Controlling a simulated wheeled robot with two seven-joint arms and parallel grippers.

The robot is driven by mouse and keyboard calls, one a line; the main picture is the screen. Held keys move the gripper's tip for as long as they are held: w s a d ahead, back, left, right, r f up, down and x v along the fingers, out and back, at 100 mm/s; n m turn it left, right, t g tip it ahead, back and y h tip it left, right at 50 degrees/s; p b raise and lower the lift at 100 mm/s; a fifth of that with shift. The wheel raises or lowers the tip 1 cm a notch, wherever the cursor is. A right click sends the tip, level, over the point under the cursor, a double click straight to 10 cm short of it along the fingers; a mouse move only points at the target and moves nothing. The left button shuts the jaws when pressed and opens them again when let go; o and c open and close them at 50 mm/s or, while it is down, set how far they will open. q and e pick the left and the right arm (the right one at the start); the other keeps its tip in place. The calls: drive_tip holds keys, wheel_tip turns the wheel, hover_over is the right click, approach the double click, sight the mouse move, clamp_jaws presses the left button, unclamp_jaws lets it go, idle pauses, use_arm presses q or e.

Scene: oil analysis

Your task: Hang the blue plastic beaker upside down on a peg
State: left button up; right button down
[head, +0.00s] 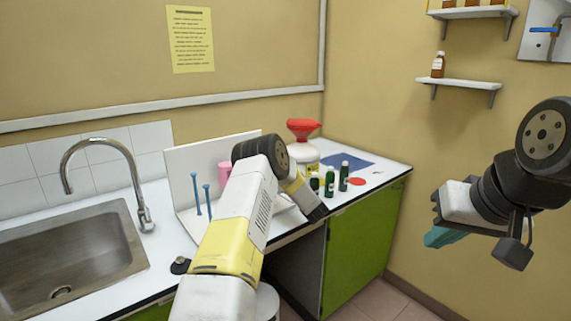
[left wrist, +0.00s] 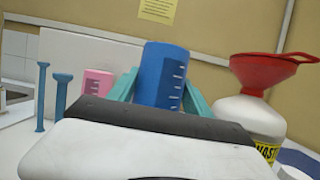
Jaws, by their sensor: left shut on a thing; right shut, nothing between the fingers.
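The blue plastic beaker (left wrist: 168,68) is between the teal fingers of my left gripper (left wrist: 160,88) in the left wrist view, with its scale marks facing the camera. The gripper is shut on it. In the head view my left arm hides both the beaker and the left fingers. Two slim blue pegs (head: 201,194) stand bare in front of a white panel (head: 180,165); they also show left of the beaker in the left wrist view (left wrist: 52,97). My right gripper (head: 438,237) is shut and empty, away from the counter at the right.
A pink beaker (head: 224,172) is near the pegs. A waste bottle (head: 302,153) with a red funnel (head: 303,128) and several dark green bottles (head: 329,182) stand right of my left arm. A sink (head: 65,260) and tap (head: 110,148) are at the left.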

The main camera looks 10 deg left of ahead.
use_arm(q)
drive_tip(key=shift+f, duration=0.1)
idle(0.3)
drive_tip(key=shift+f, duration=2.3)
drive_tip(key=o, duration=1.6)
drive_tip(key=shift+c, duration=0.2)
drive_tip(key=v, duration=0.7)
drive_tip(key=shift+s+d+f, duration=0.2)
drive_tip(key=shift+s+d, duration=0.05)
